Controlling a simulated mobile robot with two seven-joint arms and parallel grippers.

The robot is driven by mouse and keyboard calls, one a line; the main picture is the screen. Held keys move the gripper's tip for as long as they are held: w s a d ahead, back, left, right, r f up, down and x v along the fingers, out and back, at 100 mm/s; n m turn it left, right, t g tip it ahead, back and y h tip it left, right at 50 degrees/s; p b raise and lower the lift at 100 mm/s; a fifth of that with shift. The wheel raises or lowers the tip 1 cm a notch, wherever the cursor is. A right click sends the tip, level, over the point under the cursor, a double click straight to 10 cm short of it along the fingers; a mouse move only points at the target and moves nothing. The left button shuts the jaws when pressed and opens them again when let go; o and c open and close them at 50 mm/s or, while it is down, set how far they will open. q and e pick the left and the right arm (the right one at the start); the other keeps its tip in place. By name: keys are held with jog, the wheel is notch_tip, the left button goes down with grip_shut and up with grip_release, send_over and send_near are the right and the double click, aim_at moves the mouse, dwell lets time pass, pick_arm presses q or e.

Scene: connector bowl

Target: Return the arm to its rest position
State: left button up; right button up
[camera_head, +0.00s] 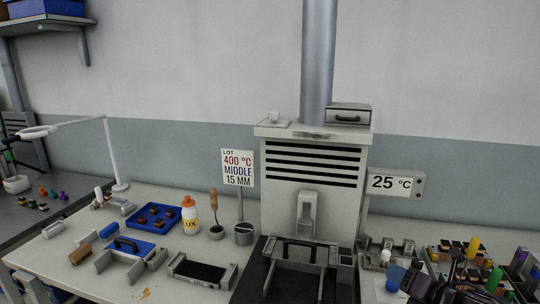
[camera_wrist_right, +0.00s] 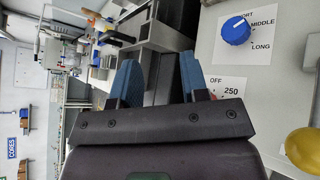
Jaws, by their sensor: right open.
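My right gripper (camera_wrist_right: 157,82) is open in the right wrist view, its two blue-padded fingers apart with nothing between them. In the head view the dark right gripper (camera_head: 440,287) is low at the right, in front of the bench's right part and partly cut off by the lower edge. My left gripper is in neither view.
A grey furnace (camera_head: 312,200) with a tall pipe stands mid-bench. A sign (camera_head: 238,168) reads 400 °C, MIDDLE, 15 MM; a display (camera_head: 391,183) reads 25 °C. A blue tray (camera_head: 138,217), a bottle (camera_head: 190,215) and several coloured parts (camera_head: 474,246) crowd the bench. A yellow knob (camera_wrist_right: 303,148) is near the wrist.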

jog(key=s+a+f+m+g+h, duration=0.2)
jog(key=s+a+f+m, duration=0.15)
jog(key=s+m, duration=0.45)
jog(key=s+a+f+m+g+h, duration=0.1)
jog(key=s+a+f+m+h, duration=0.15)
jog(key=s+f+m, duration=0.4)
jog(key=s+d+m+g+h, duration=0.25)
jog(key=s+m+g, duration=0.45)
jog(key=s+m, duration=1.05)
pick_arm(q)
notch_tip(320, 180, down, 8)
jog(key=b, duration=0.8)
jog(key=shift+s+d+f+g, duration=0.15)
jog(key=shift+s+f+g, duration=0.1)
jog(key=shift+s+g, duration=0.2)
pick_arm(e)
jog(key=w+f+t, duration=0.3)
jog(key=f+t, duration=0.1)
jog(key=f, duration=0.5)
jog(key=w+f+n+t+y, duration=0.1)
jog(key=w+f+t, duration=0.2)
jog(key=f, duration=0.7)
jog(key=shift+w+t+y, duration=0.2)
jog(key=shift+t+y, duration=0.1)
jog(key=shift+t, duration=0.1)
jog(key=shift+d, duration=0.1)
